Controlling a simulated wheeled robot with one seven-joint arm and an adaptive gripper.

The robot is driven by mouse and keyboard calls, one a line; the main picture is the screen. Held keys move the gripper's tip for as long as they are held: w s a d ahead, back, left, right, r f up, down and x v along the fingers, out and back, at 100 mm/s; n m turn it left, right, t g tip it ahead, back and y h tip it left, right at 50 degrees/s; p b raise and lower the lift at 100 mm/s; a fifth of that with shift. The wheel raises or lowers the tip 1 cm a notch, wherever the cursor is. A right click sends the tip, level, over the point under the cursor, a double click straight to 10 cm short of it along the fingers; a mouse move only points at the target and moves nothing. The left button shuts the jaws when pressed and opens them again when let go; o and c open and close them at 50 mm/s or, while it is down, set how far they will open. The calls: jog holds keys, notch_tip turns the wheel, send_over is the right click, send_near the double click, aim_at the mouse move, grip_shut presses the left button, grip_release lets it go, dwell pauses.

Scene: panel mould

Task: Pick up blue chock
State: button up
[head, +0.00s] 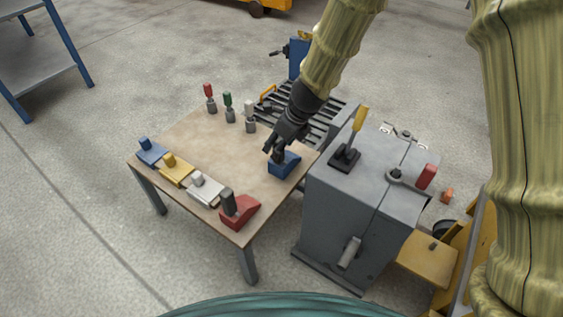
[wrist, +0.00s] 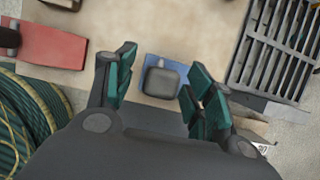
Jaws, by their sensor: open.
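The blue chock (head: 285,165) lies on the table (head: 215,140) near its right edge, close to the grey machine box. In the wrist view the blue chock (wrist: 151,66) shows between the fingers, with a dark grey block-like knob on top of it. My gripper (head: 275,154) is just above and at the chock in the head view and hides part of it. In the wrist view my gripper (wrist: 155,80) has its two green-padded fingers apart, one on each side of the knob. I cannot tell whether they touch it.
A red chock (head: 240,210) with a dark knob stands at the table's front corner. Blue, yellow and white pieces (head: 177,168) line the left edge. Several coloured-handled tools (head: 228,105) stand at the back. A grey machine box (head: 360,205) with a yellow lever is at right.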

aim_at(287, 160)
jog(key=b+x, duration=0.2)
jog(key=x, duration=0.2)
jog(key=shift+w, duration=0.1)
jog(key=shift+r, duration=0.1)
grip_shut()
